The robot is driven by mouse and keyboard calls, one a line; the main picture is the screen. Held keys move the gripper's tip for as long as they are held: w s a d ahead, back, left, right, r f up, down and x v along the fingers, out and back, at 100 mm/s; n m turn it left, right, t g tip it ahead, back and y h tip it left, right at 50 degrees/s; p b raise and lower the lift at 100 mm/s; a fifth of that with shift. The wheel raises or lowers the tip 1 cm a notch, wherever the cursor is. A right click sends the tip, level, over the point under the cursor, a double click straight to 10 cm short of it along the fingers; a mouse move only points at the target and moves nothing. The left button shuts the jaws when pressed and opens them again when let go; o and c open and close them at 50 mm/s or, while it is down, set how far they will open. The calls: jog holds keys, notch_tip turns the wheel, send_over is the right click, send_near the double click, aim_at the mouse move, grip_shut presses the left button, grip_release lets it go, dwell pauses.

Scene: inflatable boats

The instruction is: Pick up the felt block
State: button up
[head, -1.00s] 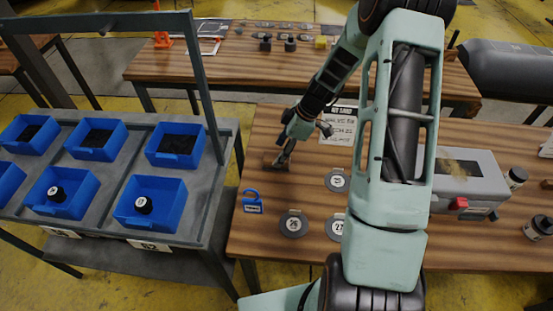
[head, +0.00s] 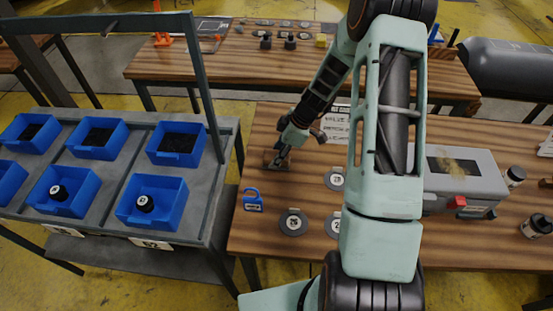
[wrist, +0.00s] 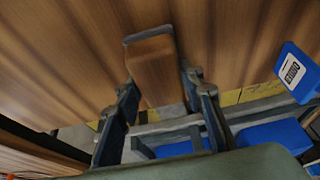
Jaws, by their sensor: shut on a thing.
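The felt block (wrist: 152,68), wooden-brown on top with a grey edge, sits between the two fingers of my gripper (wrist: 160,82) in the wrist view. My gripper is shut on it. In the head view my gripper (head: 279,158) is low at the left part of the brown wooden table (head: 300,262). There the block is small, dark and partly covered by the fingers. I cannot tell whether it touches the tabletop.
A blue padlock-shaped tag (head: 253,200) lies just in front of my gripper. Round grey discs (head: 293,222) lie nearer the front. A grey box (head: 466,178) stands to the right. Blue bins (head: 152,200) stand on the grey bench at left.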

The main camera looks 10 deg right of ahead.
aim_at(273, 154)
jog(key=shift+r, duration=0.5)
notch_tip(273, 154, up, 2)
jog(key=shift+r, duration=0.1)
jog(key=s+r+b, duration=0.3)
jog(key=s+r, duration=0.6)
jog(key=s, duration=0.5)
jog(key=shift+r+b, duration=0.35)
jog(key=shift+r, duration=0.05)
